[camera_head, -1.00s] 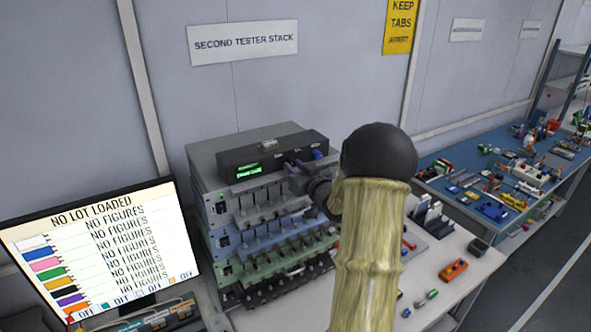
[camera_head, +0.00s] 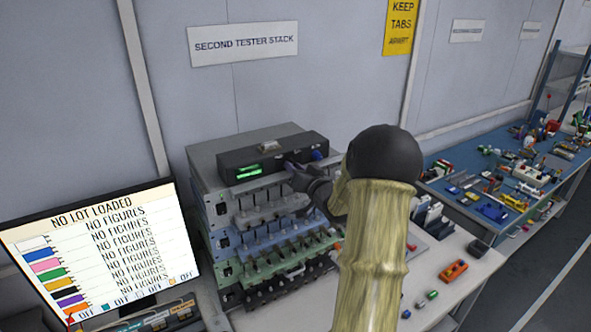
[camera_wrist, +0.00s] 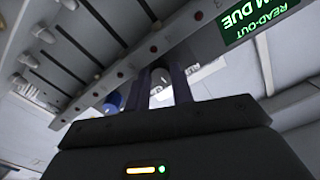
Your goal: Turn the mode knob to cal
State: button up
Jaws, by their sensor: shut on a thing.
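The black read-out unit (camera_head: 255,160) with a lit green display sits on top of the tester stack. My gripper (camera_head: 291,164) is at the right part of its front face. In the wrist view, the two dark fingers (camera_wrist: 161,88) are shut around a small dark knob (camera_wrist: 160,77) on the unit's front panel. Its pointer and the mode lettering around it cannot be read. A blue knob (camera_head: 318,154) is beside the gripper, apart from the fingers; it also shows in the wrist view (camera_wrist: 115,99). The green display (camera_wrist: 262,18) appears upside down there.
Below the unit are racks with rows of levers, grey, blue (camera_head: 280,243) and green. A monitor (camera_head: 95,250) stands at the left. Card holders (camera_head: 427,215) and an orange block (camera_head: 453,271) lie on the bench at right.

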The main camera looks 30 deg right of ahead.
jog(key=o, duration=1)
jog(key=s+b, duration=0.2)
jog(key=s, duration=0.3)
jog(key=s+b, duration=0.2)
jog(key=s, duration=0.4)
jog(key=s+a+b, duration=0.1)
jog(key=s+b, duration=0.1)
jog(key=s, duration=0.4)
jog(key=shift+s, duration=0.25)
